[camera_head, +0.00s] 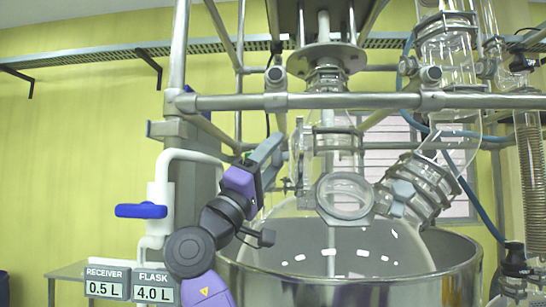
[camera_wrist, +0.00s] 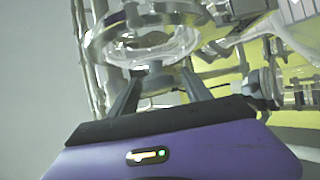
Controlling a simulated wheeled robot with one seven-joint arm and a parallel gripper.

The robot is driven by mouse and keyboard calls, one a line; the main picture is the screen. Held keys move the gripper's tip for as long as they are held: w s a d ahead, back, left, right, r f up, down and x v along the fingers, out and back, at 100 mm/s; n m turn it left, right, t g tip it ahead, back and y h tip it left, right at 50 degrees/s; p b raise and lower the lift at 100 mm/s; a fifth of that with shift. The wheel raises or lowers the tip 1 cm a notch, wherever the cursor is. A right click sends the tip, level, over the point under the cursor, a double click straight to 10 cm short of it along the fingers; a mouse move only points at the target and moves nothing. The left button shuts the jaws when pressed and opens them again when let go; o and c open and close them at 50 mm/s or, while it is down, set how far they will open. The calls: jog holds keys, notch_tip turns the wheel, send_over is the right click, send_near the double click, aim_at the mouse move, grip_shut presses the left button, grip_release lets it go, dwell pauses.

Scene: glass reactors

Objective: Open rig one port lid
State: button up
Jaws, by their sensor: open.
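A round clear glass port lid (camera_head: 345,195) with a thick rim faces forward on the glass reactor flask (camera_head: 285,208). My gripper (camera_head: 270,160) is to the left of the lid, close to the flask's neck, and is apart from the lid in the head view. In the wrist view a round, glass-rimmed part (camera_wrist: 145,42), which may be the lid, lies just beyond my open fingers (camera_wrist: 160,76). A pale part shows between the fingers; I cannot tell whether they touch it.
A horizontal metal rail (camera_head: 350,101) crosses above my gripper. A metal vessel (camera_head: 350,290) surrounds the flask's lower part. A white pipe with a blue valve handle (camera_head: 140,211) stands at the left. An angled glass port (camera_head: 418,185) is right of the lid.

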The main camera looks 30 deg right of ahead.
jog(key=b+v, duration=0.1)
jog(key=v, duration=0.6)
jog(key=shift+a+f, duration=0.2)
jog(key=shift+f, duration=0.05)
jog(key=shift+s, duration=0.15)
